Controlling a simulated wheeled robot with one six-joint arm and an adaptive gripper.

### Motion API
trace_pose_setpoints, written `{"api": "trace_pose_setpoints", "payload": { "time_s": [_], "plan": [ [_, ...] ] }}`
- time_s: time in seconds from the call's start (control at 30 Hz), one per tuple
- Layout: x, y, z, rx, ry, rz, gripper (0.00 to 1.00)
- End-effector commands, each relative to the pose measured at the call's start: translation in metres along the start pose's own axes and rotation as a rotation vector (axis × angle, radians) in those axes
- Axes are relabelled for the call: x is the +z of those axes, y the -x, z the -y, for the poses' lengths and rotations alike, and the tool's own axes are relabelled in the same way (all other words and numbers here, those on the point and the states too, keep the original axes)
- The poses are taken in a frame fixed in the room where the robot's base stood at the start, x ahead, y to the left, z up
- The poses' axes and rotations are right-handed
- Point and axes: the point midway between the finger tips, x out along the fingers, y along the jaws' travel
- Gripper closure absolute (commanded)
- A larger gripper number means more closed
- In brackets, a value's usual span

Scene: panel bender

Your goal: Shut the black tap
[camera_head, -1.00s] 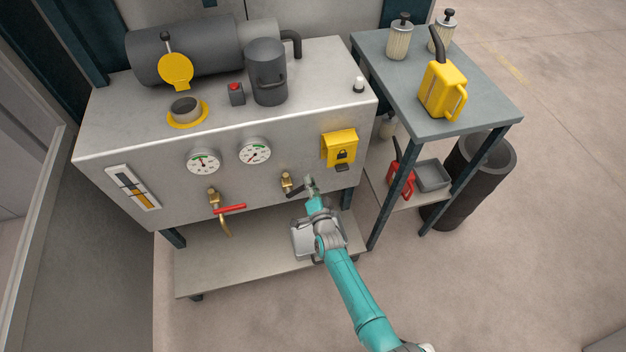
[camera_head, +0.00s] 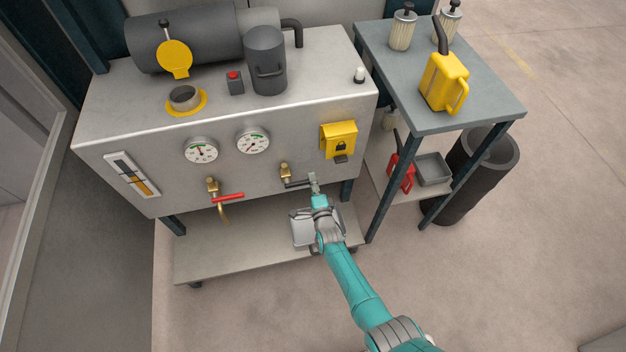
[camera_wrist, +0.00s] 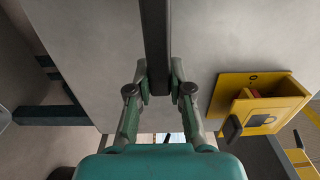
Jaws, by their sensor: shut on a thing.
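The black tap has a brass body (camera_head: 285,172) on the front face of the grey machine. Its black lever (camera_head: 296,184) points right, roughly level and about parallel to the red lever beside it. My gripper (camera_head: 312,180) is at the lever's free end, shut on it. In the wrist view the dark lever (camera_wrist: 156,40) runs down from the top edge between the two fingertips (camera_wrist: 159,88), which touch it on both sides. The brass body does not show in the wrist view.
A red-levered tap (camera_head: 229,197) is to the left on the same face. A yellow lock box (camera_head: 338,140) is up and to the right, close to my gripper. Two gauges sit above the taps. A grey tray (camera_head: 301,229) stands on the shelf below.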

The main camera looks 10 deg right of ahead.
Motion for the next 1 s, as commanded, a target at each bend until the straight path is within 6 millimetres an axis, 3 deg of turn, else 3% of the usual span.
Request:
{"api": "trace_pose_setpoints", "payload": {
  "time_s": [0.37,0.4,0.5,0.83,1.0],
  "plan": [
    [-0.001,0.0,-0.002,0.005,-0.01,-0.001,1.0],
    [-0.001,0.0,-0.002,0.005,-0.01,-0.001,0.76],
    [0.0,0.0,-0.002,0.005,-0.009,-0.001,0.54],
    [0.0,0.002,-0.002,0.003,-0.007,-0.001,0.54],
    [0.0,0.014,-0.002,0.003,-0.006,0.0,0.54]
  ]
}}
